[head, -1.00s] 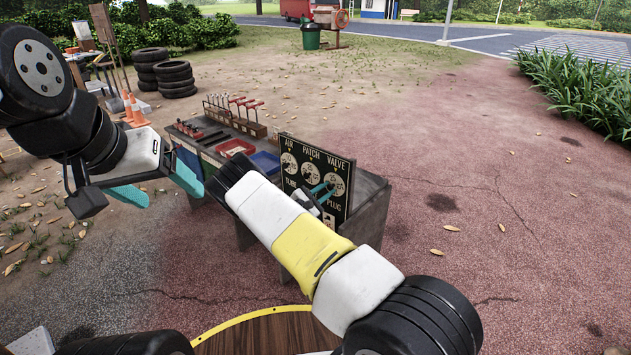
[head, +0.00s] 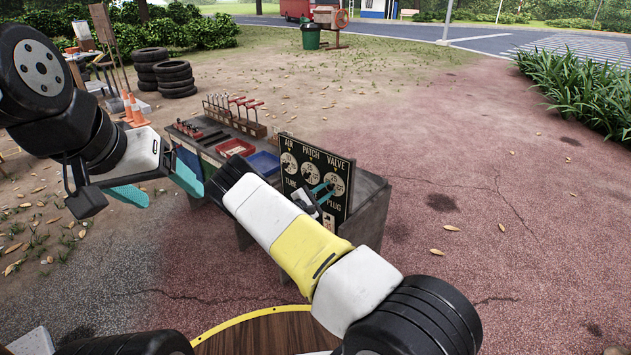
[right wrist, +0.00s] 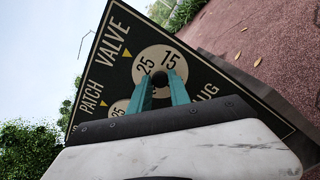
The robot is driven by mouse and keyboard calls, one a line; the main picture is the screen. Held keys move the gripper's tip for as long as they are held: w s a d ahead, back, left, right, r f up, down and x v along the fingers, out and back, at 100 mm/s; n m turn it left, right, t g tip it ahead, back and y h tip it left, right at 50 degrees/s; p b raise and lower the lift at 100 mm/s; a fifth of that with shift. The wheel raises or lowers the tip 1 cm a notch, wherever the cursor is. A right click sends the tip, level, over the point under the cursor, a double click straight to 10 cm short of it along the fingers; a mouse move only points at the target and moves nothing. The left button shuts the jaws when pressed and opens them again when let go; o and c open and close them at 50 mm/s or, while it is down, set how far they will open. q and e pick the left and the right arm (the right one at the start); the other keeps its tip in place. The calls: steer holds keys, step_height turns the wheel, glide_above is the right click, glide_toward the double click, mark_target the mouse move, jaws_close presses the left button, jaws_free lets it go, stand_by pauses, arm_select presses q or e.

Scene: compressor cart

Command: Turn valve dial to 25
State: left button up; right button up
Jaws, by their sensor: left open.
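The black board (head: 300,150) stands on the workbench with round dials under the words AIR, PATCH and VALVE. The valve dial (head: 336,184) is a pale disc at the board's right; it also shows in the right wrist view (right wrist: 170,58) with a dark knob. There, 25 lies on the side of the yellow triangle under VALVE, and 15 to the right of it. My right gripper (right wrist: 160,82) has its teal fingers on both sides of the knob, seemingly shut on it. My left gripper (head: 160,188) is open and empty, left of the bench.
The workbench (head: 368,215) also holds a red tray (head: 235,147), a blue tray (head: 265,162) and a rack of red-handled tools (head: 240,117). Traffic cones (head: 133,110) and stacked tyres (head: 175,78) stand behind at the left.

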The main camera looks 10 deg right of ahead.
steer(key=o, duration=0.4)
